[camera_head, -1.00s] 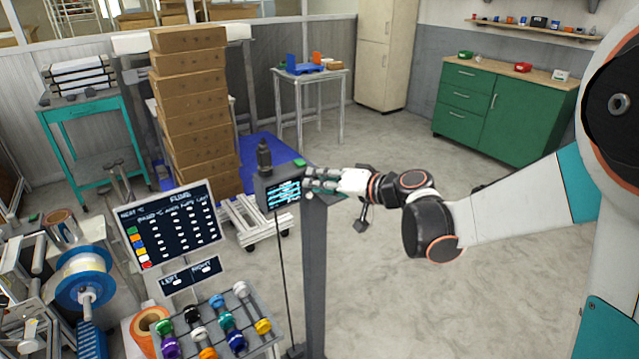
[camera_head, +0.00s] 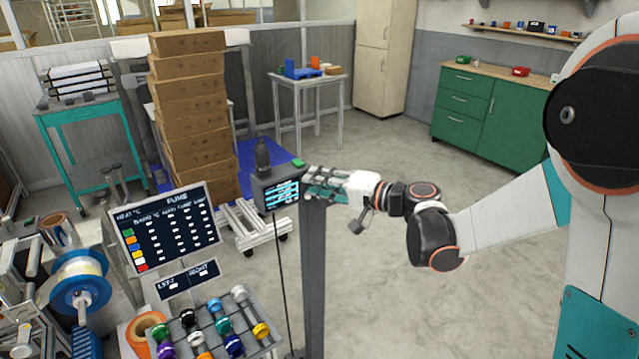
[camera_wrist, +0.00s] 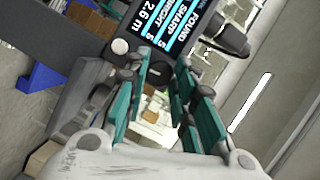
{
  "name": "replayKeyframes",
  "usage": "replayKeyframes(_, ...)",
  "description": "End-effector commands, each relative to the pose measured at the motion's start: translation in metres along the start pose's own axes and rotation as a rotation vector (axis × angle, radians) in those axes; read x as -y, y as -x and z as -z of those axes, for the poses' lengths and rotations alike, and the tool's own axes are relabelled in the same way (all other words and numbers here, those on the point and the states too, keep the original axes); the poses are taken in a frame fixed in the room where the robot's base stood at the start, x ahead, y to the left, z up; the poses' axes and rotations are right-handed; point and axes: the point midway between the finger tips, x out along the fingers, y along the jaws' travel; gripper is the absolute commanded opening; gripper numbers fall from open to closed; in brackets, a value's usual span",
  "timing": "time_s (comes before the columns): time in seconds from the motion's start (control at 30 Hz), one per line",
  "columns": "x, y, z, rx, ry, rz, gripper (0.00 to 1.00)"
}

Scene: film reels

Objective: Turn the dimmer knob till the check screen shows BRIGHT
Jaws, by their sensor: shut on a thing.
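The check screen (camera_head: 280,194) is a small dark display with light-blue lines on top of a grey post. In the wrist view the screen (camera_wrist: 168,22) is turned sideways and cut by the top edge; I read "FOUND", "SHARP", a line ending in "IGHT" and "2.6 m". The dimmer knob (camera_wrist: 158,73) appears as a dark round piece below the screen, between my teal fingers. My gripper (camera_head: 314,184) reaches in from the right beside the screen and is shut on the knob. The fingers hide the knob in the head view.
A white knob (camera_wrist: 120,46) sits by the screen's lower corner. A dark bottle-shaped piece (camera_head: 263,152) stands behind the screen. A large menu board (camera_head: 166,230) and a rack of coloured spools (camera_head: 215,325) are at lower left. The floor (camera_head: 400,310) at right is clear.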

Motion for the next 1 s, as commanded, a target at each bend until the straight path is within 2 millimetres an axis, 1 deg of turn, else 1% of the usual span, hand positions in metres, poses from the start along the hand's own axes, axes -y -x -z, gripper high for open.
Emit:
replayKeyframes(0.27, 0.0, 0.0, 0.001, -0.002, 0.0, 0.0, 0.0)
replayKeyframes(0.3, 0.0, 0.0, 0.001, -0.002, 0.0, 0.0, 0.29)
replayKeyframes(0.37, 0.0, 0.0, 0.001, -0.002, 0.0, 0.0, 0.42)
replayKeyframes(0.4, 0.0, 0.0, 0.001, -0.002, 0.0, 0.0, 0.45)
replayKeyframes(0.77, 0.0, 0.003, 0.001, -0.002, 0.0, -0.001, 0.45)
replayKeyframes(0.87, 0.0, 0.012, 0.001, -0.003, 0.0, -0.001, 0.45)
replayKeyframes(0.97, 0.0, 0.029, 0.001, -0.005, 0.0, -0.001, 0.45)
replayKeyframes(1.0, 0.0, 0.037, 0.001, -0.004, -0.001, -0.001, 0.45)
